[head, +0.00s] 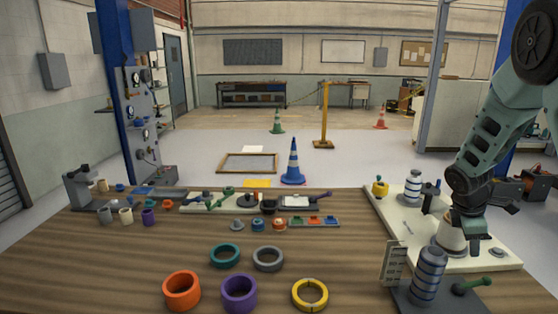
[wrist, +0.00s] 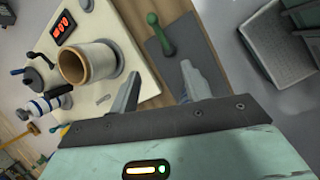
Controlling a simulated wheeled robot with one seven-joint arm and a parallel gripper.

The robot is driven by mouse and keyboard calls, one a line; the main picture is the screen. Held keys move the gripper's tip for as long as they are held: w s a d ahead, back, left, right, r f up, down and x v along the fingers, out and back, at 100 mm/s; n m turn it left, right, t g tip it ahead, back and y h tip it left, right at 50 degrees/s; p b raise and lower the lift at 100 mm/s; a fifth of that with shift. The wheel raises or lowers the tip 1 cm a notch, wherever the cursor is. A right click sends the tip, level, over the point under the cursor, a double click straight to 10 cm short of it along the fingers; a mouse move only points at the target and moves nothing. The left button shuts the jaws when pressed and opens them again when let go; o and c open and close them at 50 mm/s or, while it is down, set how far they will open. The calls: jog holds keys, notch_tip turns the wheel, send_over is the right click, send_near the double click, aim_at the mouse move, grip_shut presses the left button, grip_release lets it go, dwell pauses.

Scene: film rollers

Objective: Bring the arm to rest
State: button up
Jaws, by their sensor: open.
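My arm (head: 493,132) reaches in from the upper right in the head view and bends down over the right end of the wooden table. In the wrist view my gripper (wrist: 160,86) is open, with its two pale fingers apart and nothing between them. A tan hollow roller (wrist: 85,64) stands on the cream board (wrist: 118,38) to the left of the fingers. A green-handled lever (wrist: 160,36) on a grey plate lies beyond the fingertips. In the head view the fingertips are hard to make out against the fixture parts.
Another striped roller (head: 428,274) stands on a grey plate at the front right. Orange (head: 182,290), purple (head: 239,292) and yellow (head: 310,294) rings lie at the table's front. The left front is bare.

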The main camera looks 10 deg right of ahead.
jog(key=s+a+r+m+t+y, duration=0.1)
jog(key=s+a+r+y, duration=0.15)
jog(key=a, duration=1.15)
jog(key=s+a+r+m+y, duration=0.1)
jog(key=s+a+r, duration=0.15)
jog(key=a, duration=1.15)
jog(key=s+a+r+m+y, duration=0.1)
jog(key=s+a+r, duration=0.1)
jog(key=s+a, duration=0.6)
jog(key=s+a+r+m+g, duration=0.1)
jog(key=s+a+r, duration=0.1)
jog(key=s+a, duration=0.6)
jog(key=s, duration=0.4)
jog(key=shift+s+y, duration=0.3)
jog(key=shift+y, duration=0.05)
